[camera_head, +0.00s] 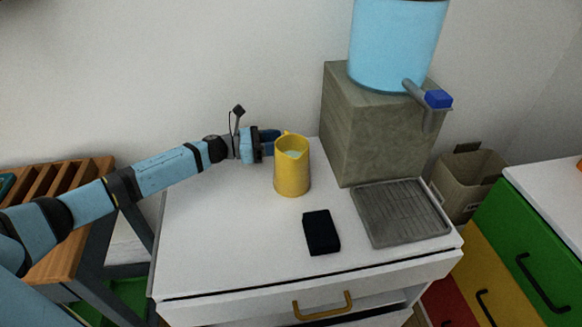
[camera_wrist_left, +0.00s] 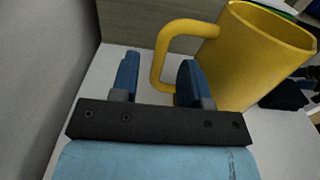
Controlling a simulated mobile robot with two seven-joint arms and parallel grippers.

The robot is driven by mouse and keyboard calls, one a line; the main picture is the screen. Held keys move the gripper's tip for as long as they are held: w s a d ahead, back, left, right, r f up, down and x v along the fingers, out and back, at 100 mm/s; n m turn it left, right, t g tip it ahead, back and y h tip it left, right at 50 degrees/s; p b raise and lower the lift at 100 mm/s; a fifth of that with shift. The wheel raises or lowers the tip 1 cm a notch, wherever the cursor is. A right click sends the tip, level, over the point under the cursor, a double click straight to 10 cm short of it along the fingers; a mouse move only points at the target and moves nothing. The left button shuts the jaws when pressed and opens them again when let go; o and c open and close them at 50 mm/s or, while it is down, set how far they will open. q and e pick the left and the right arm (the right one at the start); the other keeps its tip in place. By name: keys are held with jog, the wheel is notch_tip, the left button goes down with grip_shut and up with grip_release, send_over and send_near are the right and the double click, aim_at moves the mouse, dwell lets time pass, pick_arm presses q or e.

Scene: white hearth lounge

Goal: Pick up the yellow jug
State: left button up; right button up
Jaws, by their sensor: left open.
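The yellow jug (camera_head: 292,168) stands upright on the white cabinet top, left of the stone block. My left gripper (camera_head: 270,141) is at the jug's back left side, its fingers partly hidden behind the jug. In the left wrist view the jug (camera_wrist_left: 258,62) fills the upper right, with its handle (camera_wrist_left: 160,62) pointing left. The left gripper (camera_wrist_left: 157,80) is open there, its two blue fingers apart and empty. The handle's outer bar shows between the fingertips, beyond them; I cannot tell whether it touches them. My right gripper is not in view.
A black box-like item (camera_head: 321,232) and a grey drip tray (camera_head: 400,212) lie on the white cabinet top (camera_head: 225,245). A stone block (camera_head: 372,130) bears a blue dispenser (camera_head: 396,45) with a tap. The wall is close behind. The cabinet's front left is clear.

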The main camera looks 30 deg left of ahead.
aim_at(286, 140)
pick_arm(q)
jog(key=x, duration=0.3)
jog(key=shift+w, duration=0.15)
jog(key=shift+c, duration=0.4)
grip_shut()
dwell(0.7)
jog(key=shift+r, duration=0.15)
